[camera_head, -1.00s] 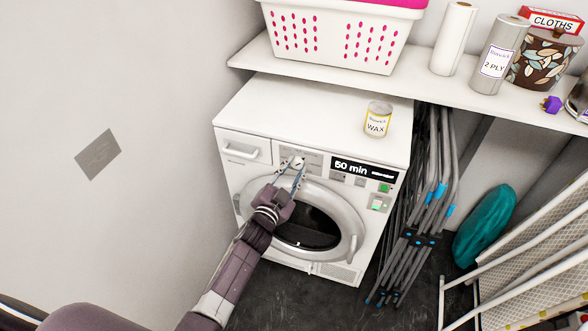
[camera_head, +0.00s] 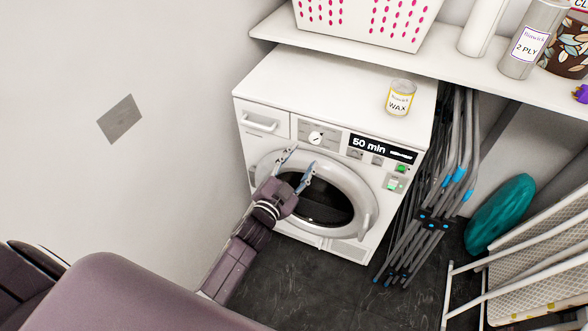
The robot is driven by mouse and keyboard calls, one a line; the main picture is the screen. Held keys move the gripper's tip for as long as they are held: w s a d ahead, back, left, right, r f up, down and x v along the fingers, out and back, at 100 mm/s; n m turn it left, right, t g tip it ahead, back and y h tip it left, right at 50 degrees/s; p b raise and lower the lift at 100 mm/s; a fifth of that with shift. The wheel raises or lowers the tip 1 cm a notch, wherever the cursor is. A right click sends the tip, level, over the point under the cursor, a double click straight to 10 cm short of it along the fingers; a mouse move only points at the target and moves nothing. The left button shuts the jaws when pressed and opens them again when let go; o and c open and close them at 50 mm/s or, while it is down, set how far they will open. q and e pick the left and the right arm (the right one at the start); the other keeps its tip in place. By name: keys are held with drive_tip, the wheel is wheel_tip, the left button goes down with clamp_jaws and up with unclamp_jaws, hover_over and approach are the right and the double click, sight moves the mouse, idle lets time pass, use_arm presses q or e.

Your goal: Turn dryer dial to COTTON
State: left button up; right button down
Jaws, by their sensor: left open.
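The white dryer (camera_head: 330,85) stands against the left wall with its round door (camera_head: 352,195) shut. Its dial (camera_head: 315,138) is a small pale knob on a grey panel (camera_head: 328,129), left of the display (camera_head: 382,147) that reads "50 min". The dial's labels are too small to read. My left gripper (camera_head: 297,168) is open and empty in front of the door's upper part, below the dial and apart from it. My right gripper is not in view.
A wax tin (camera_head: 399,97) stands on the dryer top. A shelf (camera_head: 450,72) above holds a pink-and-white basket (camera_head: 365,20) and paper rolls. A folded grey rack (camera_head: 440,190) leans right of the dryer. Dark floor (camera_head: 310,280) is clear in front.

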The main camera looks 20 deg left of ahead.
use_arm(q)
drive_tip(key=shift+s+a+r, duration=0.1)
drive_tip(key=shift+s, duration=1.05)
drive_tip(key=shift+s+a, duration=0.1)
drive_tip(key=shift+s, duration=1.05)
drive_tip(key=s+f+n+g, duration=0.1)
drive_tip(key=s+f+g, duration=0.3)
drive_tip(key=f, duration=0.6)
drive_tip(key=s+f+n+g+y, duration=0.1)
drive_tip(key=s+f, duration=0.5)
drive_tip(key=f, duration=0.4)
drive_tip(key=s+f+n+g, duration=0.1)
drive_tip(key=s+f+g, duration=0.3)
drive_tip(key=f, duration=0.6)
drive_tip(key=s+a+f+g, duration=0.1)
drive_tip(key=s+f+g, duration=0.1)
drive_tip(key=s+f, duration=0.4)
drive_tip(key=s+f+n+g, duration=0.1)
drive_tip(key=s+f+g, duration=0.2)
drive_tip(key=s, duration=1.3)
drive_tip(key=s+a+f+n+g+p, duration=0.1)
drive_tip(key=s+f+g, duration=0.1)
drive_tip(key=s+f, duration=0.6)
drive_tip(key=s, duration=0.4)
drive_tip(key=shift+a+f+y, duration=0.3)
drive_tip(key=shift+f, duration=0.05)
